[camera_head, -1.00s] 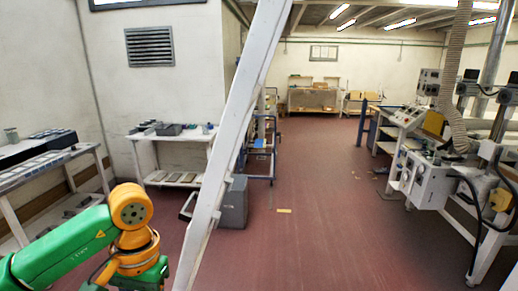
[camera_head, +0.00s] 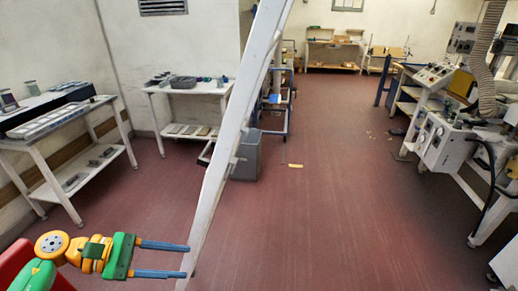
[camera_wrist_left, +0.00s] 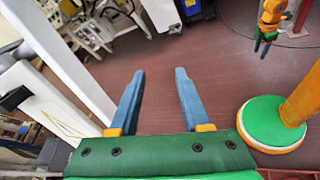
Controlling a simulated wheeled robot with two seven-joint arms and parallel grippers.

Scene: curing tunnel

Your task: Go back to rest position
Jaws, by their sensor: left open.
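My left gripper (camera_head: 187,261) is at the lower left of the head view, with its two blue fingers apart and pointing right. Nothing is between them. In the left wrist view the same blue fingers (camera_wrist_left: 158,80) stand apart over bare red floor. In that view another gripper of mine (camera_wrist_left: 264,48) hangs at the upper right, small, and I cannot tell its opening there. My right gripper does not show in the head view.
A slanted white beam (camera_head: 228,140) passes close to my left fingertips. Worktables stand at the left (camera_head: 75,160) and back left (camera_head: 188,90). Machinery (camera_head: 445,140) lines the right side. A grey bin (camera_head: 247,158) stands behind the beam. The red floor (camera_head: 330,220) in the middle is clear.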

